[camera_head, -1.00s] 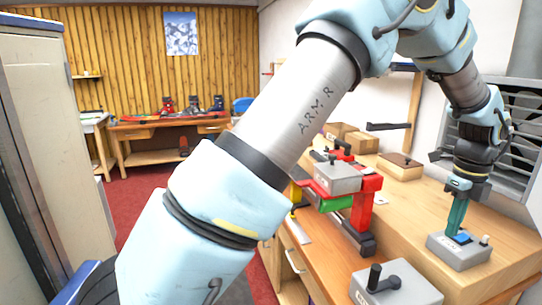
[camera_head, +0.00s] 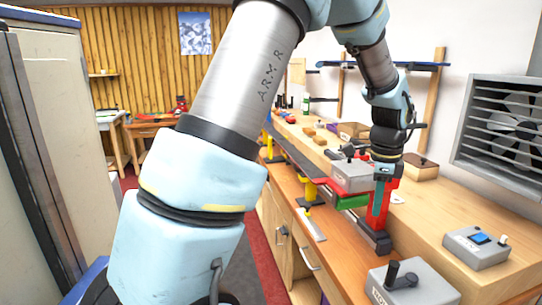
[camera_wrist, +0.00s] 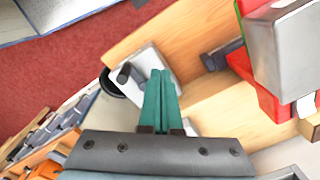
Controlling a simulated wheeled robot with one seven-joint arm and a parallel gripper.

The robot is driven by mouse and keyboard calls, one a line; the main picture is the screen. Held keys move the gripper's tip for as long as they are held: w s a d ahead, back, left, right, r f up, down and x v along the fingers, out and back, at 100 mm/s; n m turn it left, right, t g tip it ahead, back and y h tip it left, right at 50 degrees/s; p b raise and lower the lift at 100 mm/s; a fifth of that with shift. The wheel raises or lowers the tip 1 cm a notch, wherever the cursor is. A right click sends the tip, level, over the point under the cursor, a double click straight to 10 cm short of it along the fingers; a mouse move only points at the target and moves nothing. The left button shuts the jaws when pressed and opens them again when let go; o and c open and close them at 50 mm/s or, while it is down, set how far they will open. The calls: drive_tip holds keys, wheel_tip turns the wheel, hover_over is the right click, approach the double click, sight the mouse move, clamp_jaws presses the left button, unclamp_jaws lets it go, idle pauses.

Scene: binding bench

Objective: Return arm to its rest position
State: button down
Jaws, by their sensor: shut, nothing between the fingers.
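My gripper (camera_head: 378,210) points down with its teal fingers together and nothing between them. In the head view it overlaps the red post of a red and grey bench machine (camera_head: 351,176); I cannot tell the exact gap. In the wrist view the closed fingers (camera_wrist: 160,100) stretch forward over the wooden bench. My arm is raised and bent, crossing the middle of the head view. A grey switch box (camera_head: 477,247) with a blue button sits on the bench to the right, apart from my gripper.
A grey box with a black lever (camera_head: 412,287) stands at the near end of the bench. Small boxes (camera_head: 420,166) stand behind the machine. A fan vent (camera_head: 505,133) is on the right wall. A grey cabinet (camera_head: 70,120) is at the left. Red floor lies between.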

drive_tip(key=a+n, duration=1.1)
drive_tip(key=a, duration=0.8)
drive_tip(key=s+a+f+n, duration=0.1)
drive_tip(key=s+a+n, duration=0.1)
drive_tip(key=a+n, duration=0.3)
drive_tip(key=s+a+f+n+t, duration=0.1)
drive_tip(key=s+a+n, duration=0.2)
drive_tip(key=a+n, duration=0.2)
drive_tip(key=a, duration=0.3)
drive_tip(key=shift+s+a+n+b, duration=0.15)
drive_tip(key=shift+s+n+b, duration=0.15)
drive_tip(key=shift+s+b, duration=0.1)
drive_tip(key=shift+w, duration=0.1)
